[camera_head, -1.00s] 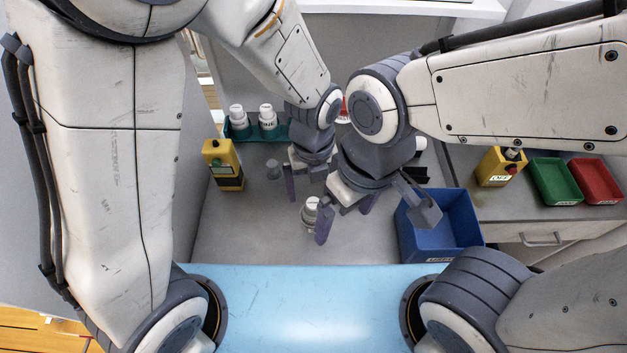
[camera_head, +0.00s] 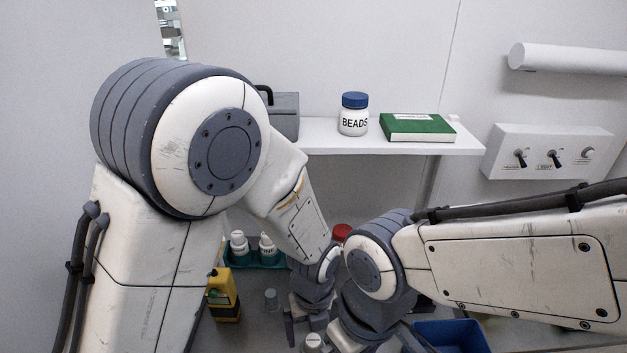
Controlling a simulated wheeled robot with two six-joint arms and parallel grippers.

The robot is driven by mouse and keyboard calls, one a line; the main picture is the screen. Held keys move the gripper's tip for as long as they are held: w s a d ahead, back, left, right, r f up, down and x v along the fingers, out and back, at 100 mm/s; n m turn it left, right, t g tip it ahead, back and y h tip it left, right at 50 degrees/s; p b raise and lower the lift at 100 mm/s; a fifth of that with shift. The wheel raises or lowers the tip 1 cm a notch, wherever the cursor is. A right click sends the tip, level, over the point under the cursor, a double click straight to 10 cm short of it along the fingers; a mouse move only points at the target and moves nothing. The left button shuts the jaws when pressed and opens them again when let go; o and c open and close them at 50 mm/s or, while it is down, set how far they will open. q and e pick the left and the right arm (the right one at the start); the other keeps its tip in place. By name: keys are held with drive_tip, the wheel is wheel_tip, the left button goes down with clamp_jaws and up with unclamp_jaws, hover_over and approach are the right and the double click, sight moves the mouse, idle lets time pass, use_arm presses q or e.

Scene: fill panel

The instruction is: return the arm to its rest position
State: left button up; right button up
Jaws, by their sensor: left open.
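My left arm comes in from the left and bends down to my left gripper (camera_head: 308,322) low in the middle. Its jaws are open and I see nothing held in them. My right arm comes in from the right, and my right gripper (camera_head: 362,335) is beside it, cut off by the bottom edge. Its fingertips are out of view, so its opening cannot be judged. A white bottle (camera_head: 312,342) with a grey cap shows partly at the bottom edge, close to both grippers. Whether either touches it is unclear.
A teal tray (camera_head: 258,262) with two white bottles and a yellow box (camera_head: 222,296) stand left of my grippers. A blue bin (camera_head: 455,338) is at the right. Behind, a shelf (camera_head: 400,146) holds a BEADS jar (camera_head: 353,118), a green box (camera_head: 417,127) and a grey case (camera_head: 284,115).

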sight(313, 341)
use_arm(q)
wheel_tip(313, 341, down, 5)
drive_tip(key=shift+f, duration=0.1)
wheel_tip(313, 341, up, 3)
drive_tip(key=shift+r, duration=0.9)
drive_tip(key=shift+f, duration=0.1)
